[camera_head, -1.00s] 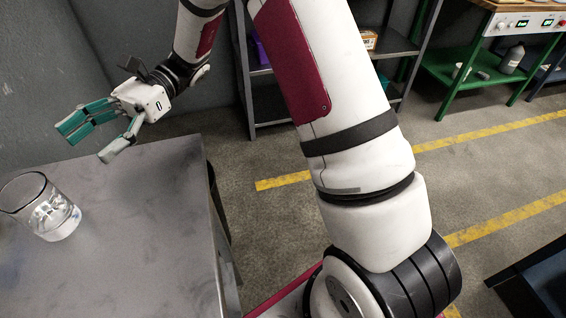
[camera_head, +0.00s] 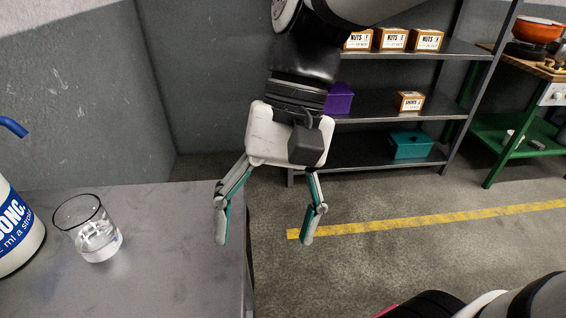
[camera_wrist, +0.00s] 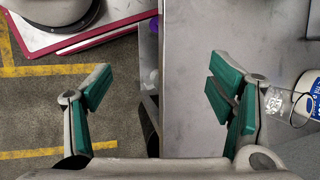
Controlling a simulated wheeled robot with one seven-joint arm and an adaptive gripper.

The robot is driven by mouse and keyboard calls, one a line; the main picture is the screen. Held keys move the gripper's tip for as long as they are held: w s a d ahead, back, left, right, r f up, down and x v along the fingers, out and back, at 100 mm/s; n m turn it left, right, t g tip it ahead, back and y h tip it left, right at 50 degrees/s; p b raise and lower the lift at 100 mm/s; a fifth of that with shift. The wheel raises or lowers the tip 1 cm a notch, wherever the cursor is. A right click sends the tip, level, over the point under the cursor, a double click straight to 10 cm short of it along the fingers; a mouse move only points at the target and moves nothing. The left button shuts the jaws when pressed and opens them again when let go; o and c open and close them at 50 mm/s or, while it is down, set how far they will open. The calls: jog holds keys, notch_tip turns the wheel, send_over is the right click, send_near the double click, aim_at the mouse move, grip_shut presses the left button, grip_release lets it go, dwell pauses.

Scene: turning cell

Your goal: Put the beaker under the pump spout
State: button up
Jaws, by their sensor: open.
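The beaker (camera_head: 90,232) is a clear glass standing upright on the grey metal table (camera_head: 170,270), to the right of the pump bottle. It also shows at the right edge of the wrist view (camera_wrist: 275,103), partly behind a finger. The pump bottle (camera_head: 18,235) is white with a blue label, cut off by the left edge. Its blue spout (camera_head: 14,127) is up and to the left of the beaker, not above it. My gripper (camera_head: 265,240) is open and empty, pointing down at the table's right edge, well right of the beaker.
A shelf rack (camera_head: 375,103) with nuts boxes, a purple bin (camera_head: 339,98) and a teal bin (camera_head: 411,145) stands behind to the right. A green workbench (camera_head: 505,135) is further right. The table between beaker and gripper is clear.

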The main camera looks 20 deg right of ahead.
jog(key=s+d+f+n+t+h, duration=0.1)
jog(key=s+d+n+t+h, duration=0.2)
jog(key=s+d, duration=0.3)
jog(key=d+t+h, duration=0.1)
jog(key=d, duration=0.2)
jog(key=shift+s+f, duration=0.2)
jog(key=shift+f, duration=0.2)
